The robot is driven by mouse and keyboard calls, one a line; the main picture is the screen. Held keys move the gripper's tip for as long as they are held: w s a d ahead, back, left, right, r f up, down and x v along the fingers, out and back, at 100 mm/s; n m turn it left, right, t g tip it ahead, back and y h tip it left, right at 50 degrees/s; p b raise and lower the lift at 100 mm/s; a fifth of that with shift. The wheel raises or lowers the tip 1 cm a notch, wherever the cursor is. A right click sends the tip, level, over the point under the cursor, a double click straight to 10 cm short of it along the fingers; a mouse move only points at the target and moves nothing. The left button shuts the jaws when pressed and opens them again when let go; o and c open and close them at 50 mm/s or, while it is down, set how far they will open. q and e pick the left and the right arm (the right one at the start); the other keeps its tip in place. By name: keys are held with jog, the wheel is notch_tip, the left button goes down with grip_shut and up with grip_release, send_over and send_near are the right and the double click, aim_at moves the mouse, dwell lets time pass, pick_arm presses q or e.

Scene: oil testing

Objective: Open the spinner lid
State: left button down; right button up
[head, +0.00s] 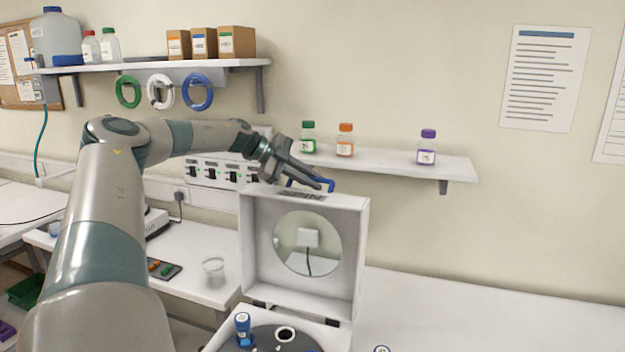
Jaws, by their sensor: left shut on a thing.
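The white spinner lid (255,262) stands raised, roughly upright, on its hinges at the back of the spinner. It has a round window (308,243) and "SPIN" lettering on its top edge. A blue handle (293,183) is at that edge. My left gripper (318,181) is shut on the handle, which its fingers partly hide. The spinner body (258,314) shows at the bottom edge, its front cut off. Inside it are a grey rotor (262,333), a blue-capped vial (243,326) and a black hub. My right gripper is out of view.
A wall shelf (400,163) with several capped bottles is just behind the lid. A white table (480,310) spreads to the right, mostly clear. On the left bench stand a clear cup (213,270) and a dark tray (160,270). A higher shelf (150,67) holds boxes and bottles.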

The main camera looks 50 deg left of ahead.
pick_arm(q)
jog(key=shift+s+d+f, duration=0.1)
jog(key=shift+s+f, duration=0.05)
jog(key=shift+f, duration=0.2)
jog(key=c, duration=2.1)
grip_release()
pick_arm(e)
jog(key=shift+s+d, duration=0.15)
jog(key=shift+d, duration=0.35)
pick_arm(q)
jog(key=shift+r, duration=0.15)
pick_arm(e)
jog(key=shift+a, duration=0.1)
